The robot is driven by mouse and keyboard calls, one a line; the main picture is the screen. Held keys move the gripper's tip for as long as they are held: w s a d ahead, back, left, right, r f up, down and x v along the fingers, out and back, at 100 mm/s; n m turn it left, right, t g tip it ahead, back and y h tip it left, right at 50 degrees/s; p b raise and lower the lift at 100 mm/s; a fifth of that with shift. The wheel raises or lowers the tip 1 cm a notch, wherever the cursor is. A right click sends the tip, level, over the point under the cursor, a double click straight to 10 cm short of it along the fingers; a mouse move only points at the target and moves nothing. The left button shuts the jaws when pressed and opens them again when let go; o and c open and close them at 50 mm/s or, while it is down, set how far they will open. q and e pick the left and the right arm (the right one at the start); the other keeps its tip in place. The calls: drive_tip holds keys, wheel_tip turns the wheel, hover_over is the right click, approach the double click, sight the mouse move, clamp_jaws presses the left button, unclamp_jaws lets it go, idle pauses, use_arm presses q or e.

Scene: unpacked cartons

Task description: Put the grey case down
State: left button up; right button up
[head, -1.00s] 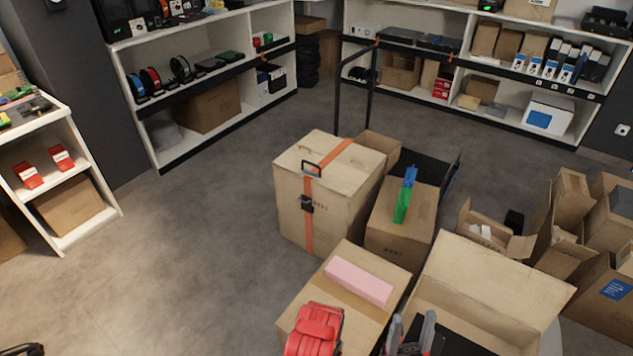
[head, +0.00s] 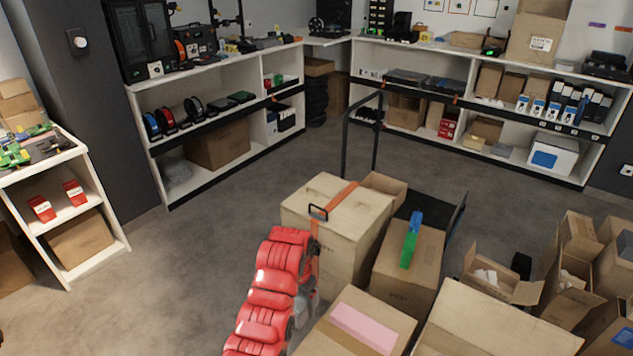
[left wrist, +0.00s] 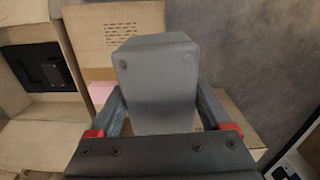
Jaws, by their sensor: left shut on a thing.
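In the left wrist view the grey case (left wrist: 157,62), a plain box with small round marks near its top corners, sits between the two fingers of my left gripper (left wrist: 158,100). The fingers press on both its sides. It is above a cardboard carton, and I cannot tell whether it touches anything below. In the head view my red left arm reaches up beside the strapped carton (head: 335,225); its grey gripper end (head: 304,303) is partly hidden and the case is not clear there. My right gripper is not in view.
Several open cartons crowd the right. Shelves (head: 215,125) line the walls. Floor at left (head: 190,270) is clear.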

use_arm(q)
drive_tip(key=w+a+r+n+p, duration=0.2)
drive_tip(key=w+a+r, duration=0.15)
drive_tip(key=r, duration=0.45)
drive_tip(key=w+a+r+n+p, duration=0.1)
drive_tip(key=w+a+r, duration=0.25)
drive_tip(key=r, duration=0.45)
drive_tip(key=s+a+r+n+p, duration=0.1)
drive_tip(key=a+r, duration=0.1)
drive_tip(key=r, duration=0.3)
drive_tip(key=s+a+r+n+p, duration=0.2)
drive_tip(key=a+r, duration=0.1)
drive_tip(key=r, duration=0.3)
drive_tip(key=shift+a+r+p, duration=0.25)
drive_tip(key=shift+r+p, duration=0.05)
